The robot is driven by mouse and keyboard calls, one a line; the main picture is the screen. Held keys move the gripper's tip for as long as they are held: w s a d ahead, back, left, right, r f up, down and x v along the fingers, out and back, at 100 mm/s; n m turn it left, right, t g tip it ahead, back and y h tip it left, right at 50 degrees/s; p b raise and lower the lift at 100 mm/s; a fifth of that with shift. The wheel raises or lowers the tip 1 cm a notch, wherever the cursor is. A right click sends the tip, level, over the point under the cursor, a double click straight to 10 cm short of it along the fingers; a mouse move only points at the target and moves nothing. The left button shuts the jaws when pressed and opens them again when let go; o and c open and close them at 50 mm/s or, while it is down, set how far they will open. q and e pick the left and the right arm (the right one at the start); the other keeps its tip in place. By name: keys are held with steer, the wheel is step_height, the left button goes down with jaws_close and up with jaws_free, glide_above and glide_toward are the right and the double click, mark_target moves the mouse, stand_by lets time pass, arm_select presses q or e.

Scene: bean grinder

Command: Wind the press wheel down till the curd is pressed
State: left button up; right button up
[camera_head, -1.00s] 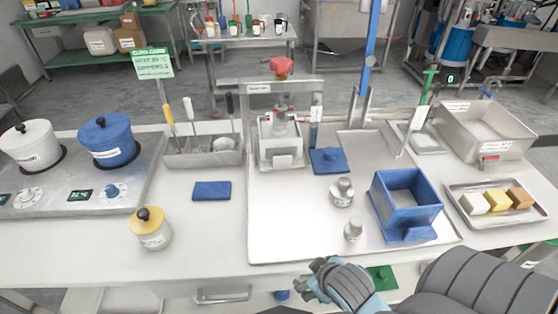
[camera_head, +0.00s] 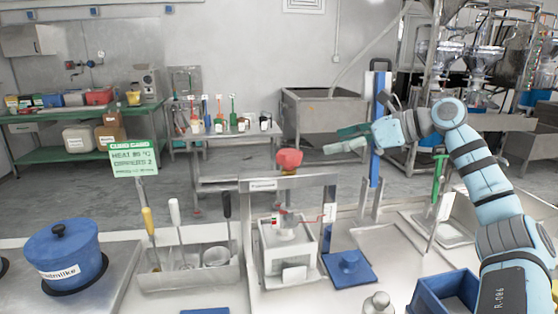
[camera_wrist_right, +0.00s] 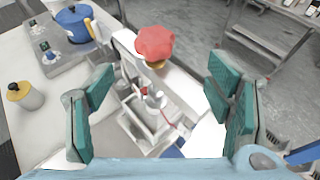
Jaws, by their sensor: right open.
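The red press wheel (camera_head: 289,160) sits on top of the grey press frame (camera_head: 262,185). Below it, a white box-shaped mould (camera_head: 302,262) stands under the screw; the curd inside cannot be made out. My right gripper (camera_head: 338,140) is open and empty, up to the right of the wheel and apart from it. In the right wrist view, the wheel (camera_wrist_right: 155,43) shows ahead between the open teal fingers (camera_wrist_right: 160,72), nearer the upper edge. My left gripper is out of view.
A tall blue post (camera_head: 376,160) stands behind the gripper. A utensil holder (camera_head: 190,272) and blue pot (camera_head: 63,250) are left. A blue square mould (camera_head: 440,290) is at front right.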

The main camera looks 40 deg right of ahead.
mark_target(293, 152)
steer(key=p+x, duration=0.1)
steer(key=x, duration=0.3)
steer(key=p+x, duration=0.1)
steer(key=x, duration=0.3)
steer(key=p+x, duration=0.1)
steer(key=x, duration=0.3)
steer(key=shift+a+r, duration=0.2)
steer(key=shift+a, duration=0.2)
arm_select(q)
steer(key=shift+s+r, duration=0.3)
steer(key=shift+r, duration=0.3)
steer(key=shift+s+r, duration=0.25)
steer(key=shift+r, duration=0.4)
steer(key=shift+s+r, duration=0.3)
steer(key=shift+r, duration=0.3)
arm_select(e)
steer(key=shift+x, duration=0.85)
steer(key=shift+s+f, duration=0.1)
steer(key=c, duration=1.2)
